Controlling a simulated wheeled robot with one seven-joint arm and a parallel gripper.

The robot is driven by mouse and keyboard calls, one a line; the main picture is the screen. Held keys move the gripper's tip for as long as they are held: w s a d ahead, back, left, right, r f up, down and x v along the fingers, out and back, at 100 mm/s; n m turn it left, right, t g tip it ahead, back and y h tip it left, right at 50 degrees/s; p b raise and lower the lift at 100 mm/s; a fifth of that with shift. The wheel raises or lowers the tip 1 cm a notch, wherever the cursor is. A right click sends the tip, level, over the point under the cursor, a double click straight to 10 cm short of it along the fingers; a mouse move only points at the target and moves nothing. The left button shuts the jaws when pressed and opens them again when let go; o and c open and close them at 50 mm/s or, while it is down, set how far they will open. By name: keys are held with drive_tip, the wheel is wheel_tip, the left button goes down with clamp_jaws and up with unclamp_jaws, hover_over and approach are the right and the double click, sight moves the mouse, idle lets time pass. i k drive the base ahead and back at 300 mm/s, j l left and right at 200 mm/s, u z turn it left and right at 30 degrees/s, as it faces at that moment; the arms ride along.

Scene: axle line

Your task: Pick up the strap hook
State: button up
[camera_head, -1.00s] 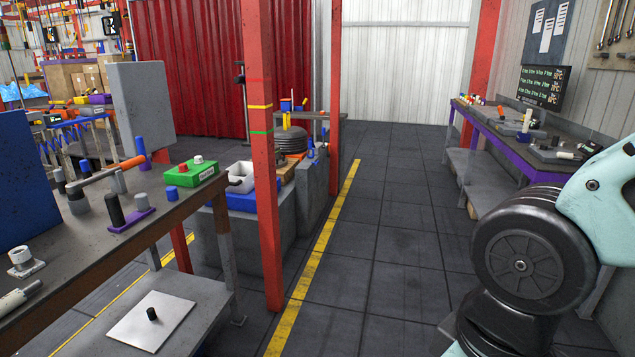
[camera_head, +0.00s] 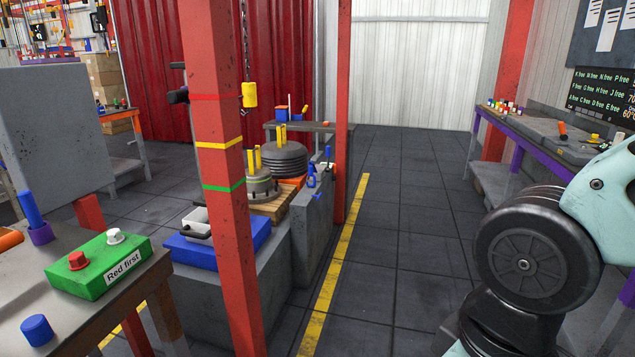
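I cannot pick out the strap hook with certainty. A yellow block with a dark hook-like end (camera_head: 249,95) hangs on a chain just right of the red post, above the round weights; whether it is the strap hook I cannot tell. My gripper is out of view; only part of my arm shows at the right.
A red post (camera_head: 222,180) with coloured bands stands close ahead on the left. Left of it, a table (camera_head: 130,305) holds a green box (camera_head: 100,262) marked "Red first". A grey block (camera_head: 240,290) bears a blue tray (camera_head: 215,255). The floor right of the yellow line (camera_head: 337,255) is clear.

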sight(311, 167)
drive_tip(key=i, duration=1)
drive_tip(key=i+u, duration=0.1)
drive_tip(key=i, duration=0.9)
drive_tip(key=i+l, duration=0.15)
drive_tip(key=i, duration=0.85)
drive_tip(key=i+l, duration=0.15)
drive_tip(key=i, duration=0.9)
drive_tip(key=j+u, duration=0.05)
